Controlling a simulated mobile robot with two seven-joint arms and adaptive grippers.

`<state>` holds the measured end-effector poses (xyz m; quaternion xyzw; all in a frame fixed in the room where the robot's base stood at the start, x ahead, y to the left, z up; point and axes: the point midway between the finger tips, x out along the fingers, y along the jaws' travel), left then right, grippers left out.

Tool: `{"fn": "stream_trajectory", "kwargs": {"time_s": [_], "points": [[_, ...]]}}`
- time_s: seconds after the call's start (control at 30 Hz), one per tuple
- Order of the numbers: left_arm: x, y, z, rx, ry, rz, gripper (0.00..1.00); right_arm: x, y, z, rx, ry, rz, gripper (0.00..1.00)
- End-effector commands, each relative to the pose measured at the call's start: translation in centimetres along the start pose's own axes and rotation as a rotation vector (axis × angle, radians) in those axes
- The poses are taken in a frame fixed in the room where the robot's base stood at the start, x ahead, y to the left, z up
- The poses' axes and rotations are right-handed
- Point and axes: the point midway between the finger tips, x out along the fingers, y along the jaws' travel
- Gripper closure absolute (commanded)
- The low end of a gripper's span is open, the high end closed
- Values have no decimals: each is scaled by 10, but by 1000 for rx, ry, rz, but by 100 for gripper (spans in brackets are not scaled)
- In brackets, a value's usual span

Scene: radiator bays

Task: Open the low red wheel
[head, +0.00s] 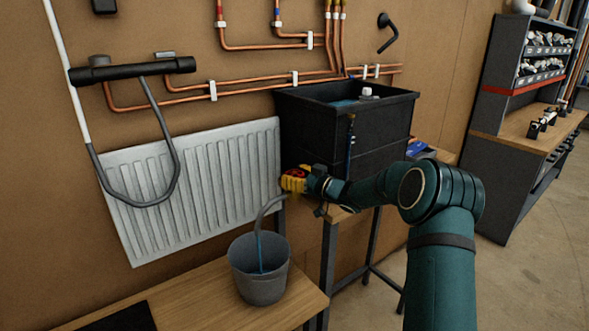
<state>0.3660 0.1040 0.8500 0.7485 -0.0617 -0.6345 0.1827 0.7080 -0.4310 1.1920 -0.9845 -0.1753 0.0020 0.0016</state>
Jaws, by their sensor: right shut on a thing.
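The low red wheel (296,172) shows as a small patch of red beside the lower right corner of the white radiator. My right gripper (293,181) reaches in from the right, and its yellow fingers are shut on the wheel. The fingers hide most of the wheel, so how far it is turned cannot be told. A grey hose (268,207) curves down from near there to a grey bucket (262,285). A thin blue line, like water, runs from the hose end into the bucket. My left gripper is not in view.
The radiator (200,190) hangs on the brown wall. A black tank (345,130) stands on a wooden stand right behind my gripper. The bucket stands on a low wooden bench (210,305). A shelf unit (500,150) is at the right, with open floor before it.

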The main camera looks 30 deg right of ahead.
Motion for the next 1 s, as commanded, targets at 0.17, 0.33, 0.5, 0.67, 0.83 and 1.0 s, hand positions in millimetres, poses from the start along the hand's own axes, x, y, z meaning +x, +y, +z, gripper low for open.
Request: {"fn": "stream_trajectory", "kwargs": {"time_s": [0.17,0.33,0.5,0.67,0.83,1.0], "points": [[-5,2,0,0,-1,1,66,0,2,-7,-13,10,-13,76],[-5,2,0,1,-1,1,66,0,2,-7,-14,12,-15,76],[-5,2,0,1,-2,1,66,0,2,-8,-14,12,-14,76],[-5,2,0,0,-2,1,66,0,2,-8,-13,13,-14,5],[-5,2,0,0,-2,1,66,0,1,-5,-9,8,-14,5],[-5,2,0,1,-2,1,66,0,1,-6,-7,6,-14,5]]}}
